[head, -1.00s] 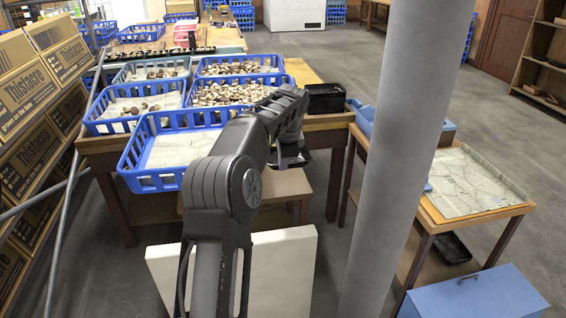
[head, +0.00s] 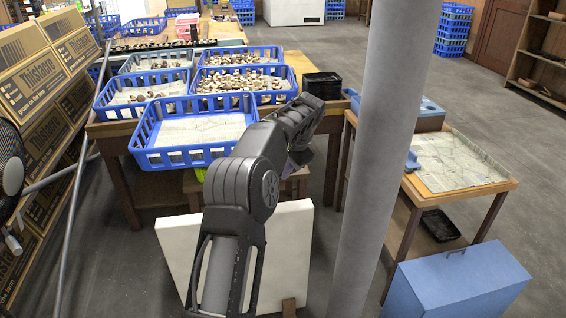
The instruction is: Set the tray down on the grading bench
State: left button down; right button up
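My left gripper (head: 302,154) is at the end of the dark arm that rises from the bottom centre. It hangs near the front right edge of the wooden bench (head: 334,121). The wrist hides its fingers, so I cannot tell whether it is open or shut, and no held tray shows. Black trays (head: 322,86) stand on the bench's right corner, beyond my wrist. A second wooden table (head: 487,189) with a paper sheet stands at right; which one is the grading bench is unclear. My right gripper is out of view.
A paper-lined blue crate (head: 161,160) sits at the bench's front edge, with mushroom crates behind it. A grey pillar (head: 375,150) stands between bench and side table. A blue box (head: 458,283) and a white panel (head: 290,235) stand low in front. A fan (head: 10,170) is at left.

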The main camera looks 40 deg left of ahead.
pick_arm(q)
jog(key=s+d+f+n+g, duration=0.1)
jog(key=s+d+f+n, duration=0.15)
jog(key=d+f, duration=0.45)
jog(key=s+d+f+n+g, duration=0.1)
jog(key=d+f+n, duration=0.2)
jog(key=d+f, duration=0.45)
jog(key=s+d+f+m, duration=0.1)
jog(key=s+d+f, duration=0.1)
jog(key=d, duration=0.4)
jog(key=s+d+f+m, duration=0.1)
jog(key=s+d+f, duration=0.1)
jog(key=d, duration=0.4)
jog(key=s+d+f+m+t+b, duration=0.1)
jog(key=s+d+f, duration=0.1)
jog(key=s+d, duration=0.2)
jog(key=shift+d+f, duration=0.3)
jog(key=shift+d, duration=0.75)
